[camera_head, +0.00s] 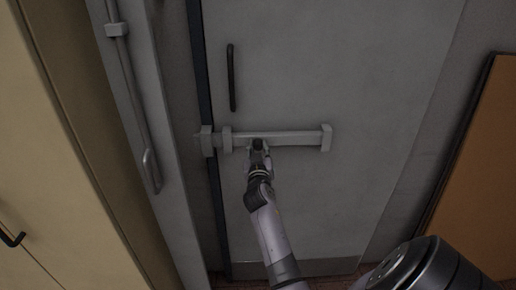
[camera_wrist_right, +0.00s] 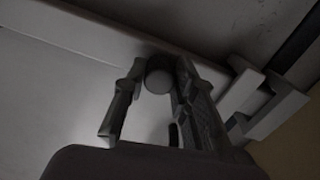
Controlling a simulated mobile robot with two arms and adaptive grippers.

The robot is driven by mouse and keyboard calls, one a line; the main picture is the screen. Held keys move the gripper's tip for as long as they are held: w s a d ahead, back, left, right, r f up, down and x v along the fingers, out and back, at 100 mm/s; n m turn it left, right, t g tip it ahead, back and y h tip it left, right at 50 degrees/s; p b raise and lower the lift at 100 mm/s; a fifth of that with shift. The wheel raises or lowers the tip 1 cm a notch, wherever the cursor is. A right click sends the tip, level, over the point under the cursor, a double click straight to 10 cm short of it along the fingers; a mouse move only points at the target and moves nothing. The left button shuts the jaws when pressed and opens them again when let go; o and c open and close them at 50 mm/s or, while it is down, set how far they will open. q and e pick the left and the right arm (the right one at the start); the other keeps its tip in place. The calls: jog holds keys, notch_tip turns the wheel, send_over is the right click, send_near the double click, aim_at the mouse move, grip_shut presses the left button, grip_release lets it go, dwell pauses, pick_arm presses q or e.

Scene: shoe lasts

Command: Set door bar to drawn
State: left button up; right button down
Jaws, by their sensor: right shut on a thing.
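The door bar (camera_head: 290,138) is a grey horizontal bar across the grey door (camera_head: 310,70). It runs through a bracket (camera_head: 227,139) near the door's left edge, with another bracket (camera_head: 326,138) at its right end. A keeper (camera_head: 206,141) sits on the frame to the left, and the bar appears to reach it across the dark door gap. My right gripper (camera_head: 258,151) is shut on the bar's round knob (camera_wrist_right: 159,80), near the left bracket. In the wrist view the fingers of the right gripper (camera_wrist_right: 161,90) stand on both sides of the knob. My left gripper is out of view.
A dark vertical handle (camera_head: 231,78) is on the door above the bar. A grey post with a rod (camera_head: 133,95) and a beige cabinet (camera_head: 50,150) stand to the left. A brown panel (camera_head: 478,170) leans at the right. The door face right of the knob is clear.

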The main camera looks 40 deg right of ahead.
aim_at(282, 141)
dwell(0.3)
jog(key=s+d+p, duration=0.1)
jog(key=s+d, duration=0.1)
jog(key=d, duration=0.1)
jog(key=s+d+p, duration=0.1)
jog(key=s+d, duration=0.2)
jog(key=shift+r, duration=0.1)
jog(key=c, duration=1.8)
grip_release()
jog(key=o, duration=0.5)
jog(key=shift+s+d, duration=0.1)
jog(key=shift+d, duration=0.05)
jog(key=shift+c, duration=0.2)
jog(key=shift+o, duration=0.2)
